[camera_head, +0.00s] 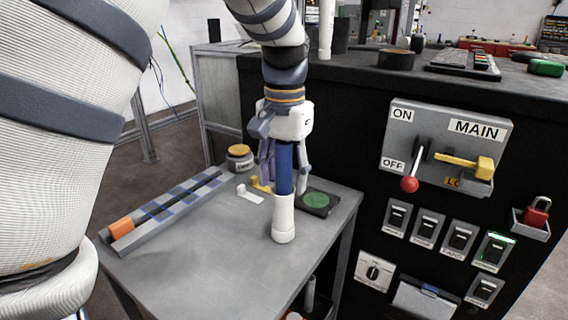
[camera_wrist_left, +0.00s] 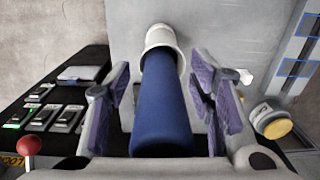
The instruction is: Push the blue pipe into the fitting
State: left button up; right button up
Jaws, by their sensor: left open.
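The blue pipe (camera_head: 284,170) stands upright with its lower end in the white fitting (camera_head: 284,222) on the grey table. The pipe also shows in the left wrist view (camera_wrist_left: 163,100), running away from my gripper to the white fitting (camera_wrist_left: 161,38). My left gripper (camera_head: 284,180) points down over the pipe. Its fingers stand open on either side of the pipe, with gaps visible in the left wrist view (camera_wrist_left: 165,92). How deep the pipe sits in the fitting is hidden. My right gripper is in neither view.
On the table (camera_head: 210,280) lie a long grey rail (camera_head: 165,212) with an orange block, a yellow-lidded jar (camera_head: 240,157) and a dark pad with a green disc (camera_head: 315,200). A black control panel with a red-knobbed lever (camera_head: 409,184) stands at the right. The table's front is clear.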

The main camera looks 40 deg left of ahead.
pick_arm(q)
notch_tip(320, 180, up, 12)
jog(key=shift+f, duration=0.25)
